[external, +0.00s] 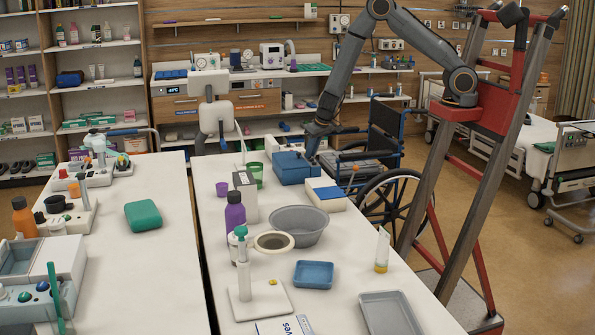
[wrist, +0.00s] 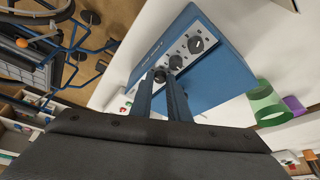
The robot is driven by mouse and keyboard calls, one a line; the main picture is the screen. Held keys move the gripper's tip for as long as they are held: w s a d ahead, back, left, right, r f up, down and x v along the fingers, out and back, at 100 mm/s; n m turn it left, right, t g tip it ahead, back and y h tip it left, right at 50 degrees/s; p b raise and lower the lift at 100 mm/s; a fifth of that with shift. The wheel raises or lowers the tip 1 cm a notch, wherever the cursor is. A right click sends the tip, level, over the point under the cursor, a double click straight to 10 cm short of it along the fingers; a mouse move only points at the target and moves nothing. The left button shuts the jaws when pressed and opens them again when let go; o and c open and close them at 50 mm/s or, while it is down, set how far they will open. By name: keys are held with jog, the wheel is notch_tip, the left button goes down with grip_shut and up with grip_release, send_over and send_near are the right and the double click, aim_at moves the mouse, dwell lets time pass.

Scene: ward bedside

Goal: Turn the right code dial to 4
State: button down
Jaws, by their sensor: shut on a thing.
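The blue code box (external: 291,168) sits at the far part of the right-hand white table. In the wrist view, its pale panel (wrist: 165,38) carries a row of dark round dials. The upper dial (wrist: 196,45) and the middle dial (wrist: 175,62) stand free. My gripper (wrist: 161,79) is shut on the lowest dial (wrist: 159,75), at the end of the row, with a finger on either side. The fingers partly hide this dial. The dial marks are too small to read. In the external view, my gripper (external: 311,152) is at the right side of the box.
A white and blue box (external: 326,194) and a grey bowl (external: 299,226) stand nearer on the table. A green cup (external: 255,174) is left of the code box; it shows in the wrist view (wrist: 266,103). A wheelchair (external: 386,180) is close on the right.

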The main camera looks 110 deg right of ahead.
jog(key=shift+w+r+m+g, duration=0.15)
jog(key=shift+m+g, duration=0.15)
jog(key=shift+m, duration=0.4)
jog(key=c, duration=2)
grip_release()
jog(key=shift+v, duration=3.85)
jog(key=shift+a, duration=0.1)
